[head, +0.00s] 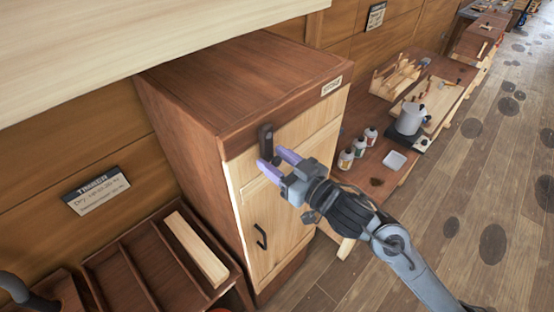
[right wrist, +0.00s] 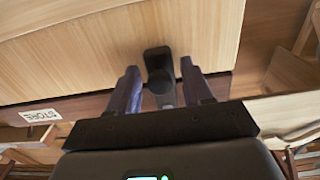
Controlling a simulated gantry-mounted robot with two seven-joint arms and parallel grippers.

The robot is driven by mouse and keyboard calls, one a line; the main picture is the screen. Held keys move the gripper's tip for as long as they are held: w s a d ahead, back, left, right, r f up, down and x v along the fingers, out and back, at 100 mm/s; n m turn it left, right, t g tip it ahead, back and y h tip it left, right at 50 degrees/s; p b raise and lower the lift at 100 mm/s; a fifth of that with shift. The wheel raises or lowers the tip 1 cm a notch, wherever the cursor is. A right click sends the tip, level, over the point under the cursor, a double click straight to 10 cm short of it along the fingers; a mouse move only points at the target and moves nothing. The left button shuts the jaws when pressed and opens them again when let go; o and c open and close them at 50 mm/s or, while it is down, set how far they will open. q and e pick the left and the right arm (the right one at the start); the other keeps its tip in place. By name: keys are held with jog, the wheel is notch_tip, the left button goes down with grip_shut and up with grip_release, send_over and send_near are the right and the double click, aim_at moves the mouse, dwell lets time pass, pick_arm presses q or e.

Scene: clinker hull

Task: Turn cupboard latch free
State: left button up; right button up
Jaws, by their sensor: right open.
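The wooden cupboard (head: 290,95) has a dark brown top and a pale door (head: 270,210). The dark latch (head: 266,142) sits near the top of the door front and stands roughly upright. My right gripper (head: 272,160) is open at the latch, its purple fingers pointing at the door. In the right wrist view the black latch (right wrist: 158,62) shows between the two spread fingers, with a gap visible on each side. Whether either finger touches it I cannot tell. A black door handle (head: 261,237) is lower on the door. My left gripper is not in view.
A pale beam (head: 130,45) crosses above the cupboard at upper left. A divided wooden tray (head: 130,270) with a pale block (head: 196,248) stands left of the cupboard. A bench with bottles (head: 358,147) and a metal pot (head: 410,118) stands right. Floor at right is open.

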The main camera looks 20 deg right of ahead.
grip_shut()
